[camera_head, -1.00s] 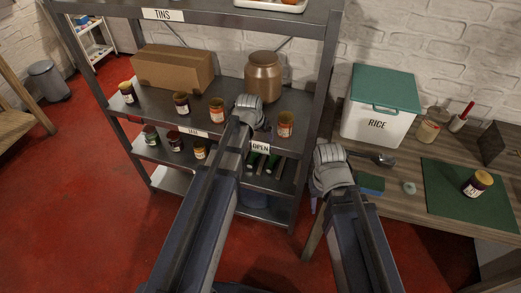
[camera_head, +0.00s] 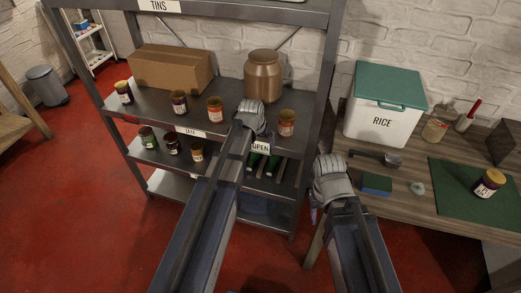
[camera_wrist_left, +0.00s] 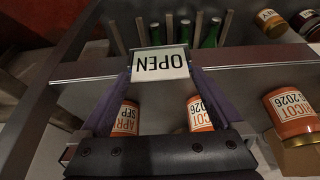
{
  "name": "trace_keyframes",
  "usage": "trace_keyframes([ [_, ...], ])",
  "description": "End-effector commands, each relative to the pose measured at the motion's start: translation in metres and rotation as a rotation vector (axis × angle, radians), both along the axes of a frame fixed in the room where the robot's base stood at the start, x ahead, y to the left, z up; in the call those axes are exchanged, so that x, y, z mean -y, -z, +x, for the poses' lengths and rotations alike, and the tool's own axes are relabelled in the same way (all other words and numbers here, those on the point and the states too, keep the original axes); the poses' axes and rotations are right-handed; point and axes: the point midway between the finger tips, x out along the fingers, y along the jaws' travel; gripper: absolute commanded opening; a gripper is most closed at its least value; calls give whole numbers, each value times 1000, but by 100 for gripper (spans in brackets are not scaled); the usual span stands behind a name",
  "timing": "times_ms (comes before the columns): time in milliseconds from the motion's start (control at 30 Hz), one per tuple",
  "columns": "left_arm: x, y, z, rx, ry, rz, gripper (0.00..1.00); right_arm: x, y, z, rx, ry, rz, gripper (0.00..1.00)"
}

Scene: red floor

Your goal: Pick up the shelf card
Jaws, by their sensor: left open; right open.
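The shelf card (camera_head: 261,147), white and reading OPEN, is on the front edge of the grey shelf's middle board. My left gripper (camera_head: 250,119) is in front of that edge and partly covers the card in the head view. In the left wrist view the card (camera_wrist_left: 160,64) appears upside down, between the purple fingertips of the open left gripper (camera_wrist_left: 160,77). I cannot tell whether the fingers touch it. My right gripper (camera_head: 331,182) is by the left end of the wooden counter, apart from the card; its fingers are mostly hidden.
Jam jars (camera_head: 287,123) stand on the board above the card edge, with a large brown jar (camera_head: 263,76) and a cardboard box (camera_head: 170,68). Green bottles (camera_wrist_left: 213,33) are below. A rice bin (camera_head: 383,122), sponge (camera_head: 376,184) and green mat (camera_head: 462,207) are on the counter.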

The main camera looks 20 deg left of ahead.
Motion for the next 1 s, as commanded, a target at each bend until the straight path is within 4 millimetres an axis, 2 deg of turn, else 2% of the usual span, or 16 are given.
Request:
trace_keyframes([
  [67,0,-1,0,0,0,0,99,0,-1,0,0,0,0,50],
  [600,0,-1,0,0,0,0,38,0,-1,0,0,0,0,50],
  [1000,0,-7,0,0,0,0,37,0,-7,0,0,0,0,50],
])
